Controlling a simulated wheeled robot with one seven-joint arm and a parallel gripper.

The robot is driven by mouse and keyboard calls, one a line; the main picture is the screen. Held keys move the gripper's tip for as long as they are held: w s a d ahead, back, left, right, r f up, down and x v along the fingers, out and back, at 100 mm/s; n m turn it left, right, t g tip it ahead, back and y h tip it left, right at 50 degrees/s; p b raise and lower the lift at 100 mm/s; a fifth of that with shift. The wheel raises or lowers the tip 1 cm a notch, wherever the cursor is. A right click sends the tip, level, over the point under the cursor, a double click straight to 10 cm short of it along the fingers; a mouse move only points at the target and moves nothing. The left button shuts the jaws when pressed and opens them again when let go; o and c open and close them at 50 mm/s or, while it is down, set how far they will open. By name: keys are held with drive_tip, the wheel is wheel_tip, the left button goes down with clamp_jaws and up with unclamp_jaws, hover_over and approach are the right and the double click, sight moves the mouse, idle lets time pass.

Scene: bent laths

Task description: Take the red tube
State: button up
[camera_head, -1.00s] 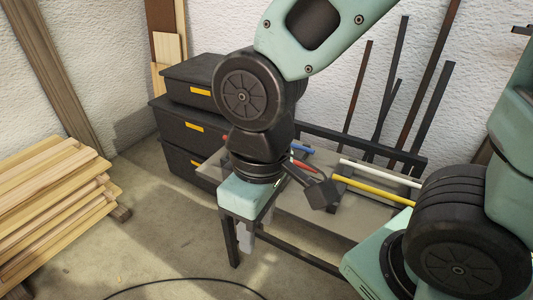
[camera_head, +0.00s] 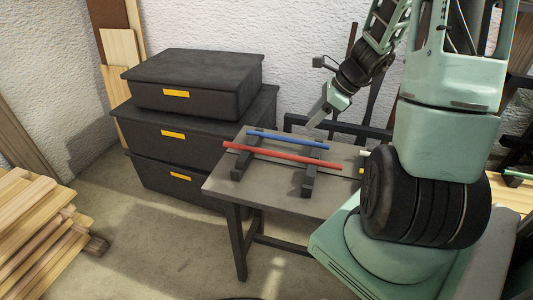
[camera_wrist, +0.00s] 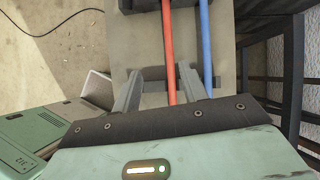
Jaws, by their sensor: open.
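The red tube (camera_head: 283,156) lies across two dark rests on the grey table, nearest the front edge. The blue tube (camera_head: 288,139) lies behind it, roughly parallel. My gripper (camera_head: 318,116) is open and empty, in the air above the back right of the tubes and apart from them. In the wrist view, the red tube (camera_wrist: 168,45) runs between the lines of my open fingers (camera_wrist: 171,75). The blue tube (camera_wrist: 206,45) lines up with the right finger.
The table (camera_head: 222,183) stands beside stacked black boxes (camera_head: 190,88). A white tube (camera_head: 364,153) and a yellow tube (camera_head: 361,171) show only their ends beside my arm. Dark laths lean on the wall behind. A plank pile (camera_head: 35,225) lies at the left.

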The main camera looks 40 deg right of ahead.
drive_tip(key=d+m, duration=0.1)
drive_tip(key=d, duration=0.1)
drive_tip(key=b, duration=0.3)
hover_over(285, 154)
drive_tip(key=s+d, duration=0.1)
drive_tip(key=s, duration=0.1)
drive_tip(key=shift+t, duration=0.3)
drive_tip(key=f, duration=1)
drive_tip(key=shift+d+f, duration=0.2)
drive_tip(key=shift+f, duration=0.2)
drive_tip(key=b+x, duration=0.2)
drive_tip(key=x, duration=0.3)
drive_tip(key=shift+s+f, duration=0.1)
drive_tip(key=shift+f, duration=0.1)
clamp_jaws()
